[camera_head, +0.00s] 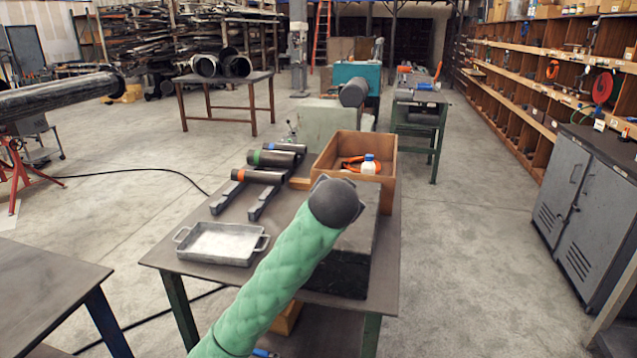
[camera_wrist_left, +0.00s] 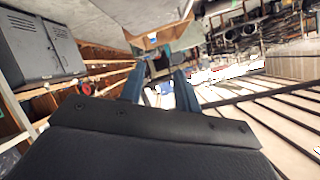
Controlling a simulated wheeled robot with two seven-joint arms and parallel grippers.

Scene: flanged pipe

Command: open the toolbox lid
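A dark box (camera_head: 343,274) with a grey upper surface stands at the front right of the work table in the head view. It may be the toolbox; my arm hides part of it, and I cannot tell the lid's state. My green padded arm rises from the lower left, its dark wrist end in front of the box. I take this as my left arm; its gripper is hidden there. In the left wrist view the left gripper (camera_wrist_left: 160,72) shows two blue fingers apart, with nothing visible gripped between them. My right gripper is not in view.
The table (camera_head: 165,258) also bears a metal tray (camera_head: 222,243), several dark cylinders on rails, and a wooden crate (camera_head: 382,191) with a white bottle (camera_head: 369,166) and an orange item. A cabinet (camera_head: 590,205) stands right. Floor between is clear.

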